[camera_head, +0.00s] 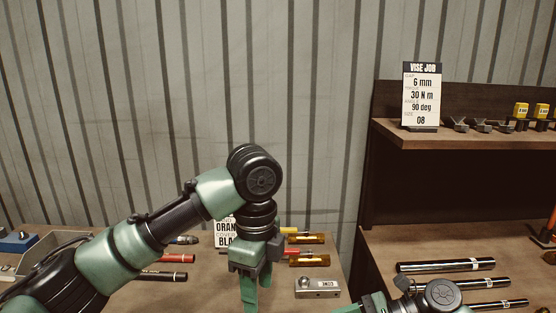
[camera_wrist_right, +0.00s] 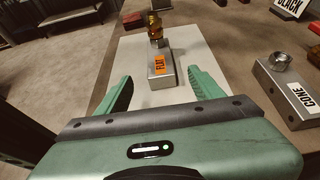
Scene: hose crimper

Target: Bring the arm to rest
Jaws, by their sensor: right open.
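My left arm comes in from the left in the head view. Its gripper (camera_head: 252,305) hangs down over the left bench, and the arm hides part of an order card (camera_head: 222,240). Whether its fingers are apart is not clear. My right arm shows only partly at the bottom right of the head view. In the right wrist view my right gripper (camera_wrist_right: 160,75) is open and empty. Beyond its fingertips a grey metal block labelled FLAT (camera_wrist_right: 161,75) sits on a white mat (camera_wrist_right: 205,55), with an amber fitting at its far end.
A block labelled CONE (camera_head: 317,288) lies on the left bench near amber fittings (camera_head: 308,261). Black and red tubes lie left of my left gripper. Black rods (camera_head: 446,266) lie on the right bench, under a shelf (camera_head: 470,134) with a VISE JOB card (camera_head: 421,95).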

